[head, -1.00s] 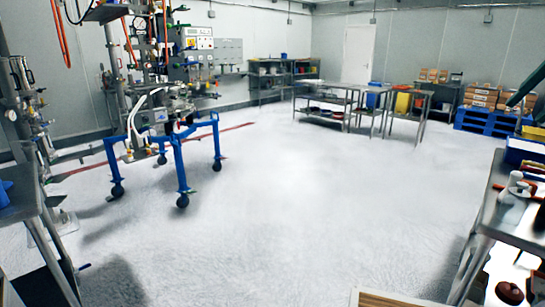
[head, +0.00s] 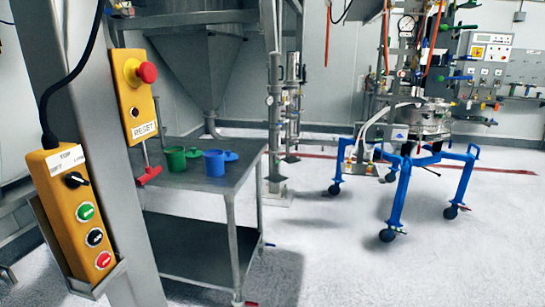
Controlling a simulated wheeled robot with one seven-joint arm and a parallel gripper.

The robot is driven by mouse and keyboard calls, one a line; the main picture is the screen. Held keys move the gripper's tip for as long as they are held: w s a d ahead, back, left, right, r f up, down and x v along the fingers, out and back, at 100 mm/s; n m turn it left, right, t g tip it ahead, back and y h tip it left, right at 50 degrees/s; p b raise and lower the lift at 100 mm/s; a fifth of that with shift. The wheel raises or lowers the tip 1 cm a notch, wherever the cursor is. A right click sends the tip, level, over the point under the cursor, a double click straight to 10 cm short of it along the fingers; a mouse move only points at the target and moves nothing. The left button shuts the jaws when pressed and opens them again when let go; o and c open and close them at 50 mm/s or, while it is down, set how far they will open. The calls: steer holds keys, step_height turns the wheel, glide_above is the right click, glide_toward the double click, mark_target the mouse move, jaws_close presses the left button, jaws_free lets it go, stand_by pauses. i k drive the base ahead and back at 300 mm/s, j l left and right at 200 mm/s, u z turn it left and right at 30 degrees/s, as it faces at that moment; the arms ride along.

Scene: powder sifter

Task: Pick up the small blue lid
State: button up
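A small blue lid (head: 232,155) lies on the grey metal table (head: 205,184), just right of a blue cup (head: 213,163) and close against it in the picture. I cannot tell whether they touch. A green cup (head: 175,159) stands to the left, with a small green lid (head: 193,153) between the two cups. All of these look small and distant. My gripper is not in view.
A steel post with a yellow button box (head: 78,212) and a yellow reset box with a red button (head: 134,97) stands at the front left. A hopper (head: 200,75) is behind the table. A blue wheeled frame (head: 400,190) stands right. Floor at the lower right is clear.

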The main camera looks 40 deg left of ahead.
mark_target(229, 156)
steer(key=i+j+u, duration=0.1)
steer(key=i+u, duration=0.35)
steer(key=i, duration=0.35)
steer(key=i+l+u, duration=0.25)
steer(key=i+u, duration=0.25)
steer(key=i, duration=0.3)
steer(key=i+u, duration=0.25)
steer(key=u, duration=0.25)
steer(key=i+l+u, duration=0.15)
steer(key=u, duration=0.3)
steer(key=i+l+u, duration=0.3)
steer(key=u, duration=0.2)
steer(key=i+l+u, duration=0.2)
steer(key=u, duration=0.25)
steer(key=i+l+u, duration=0.15)
steer(key=l+u, duration=0.65)
steer(key=u, duration=0.15)
steer(key=i+l, duration=0.2)
steer(key=i, duration=0.3)
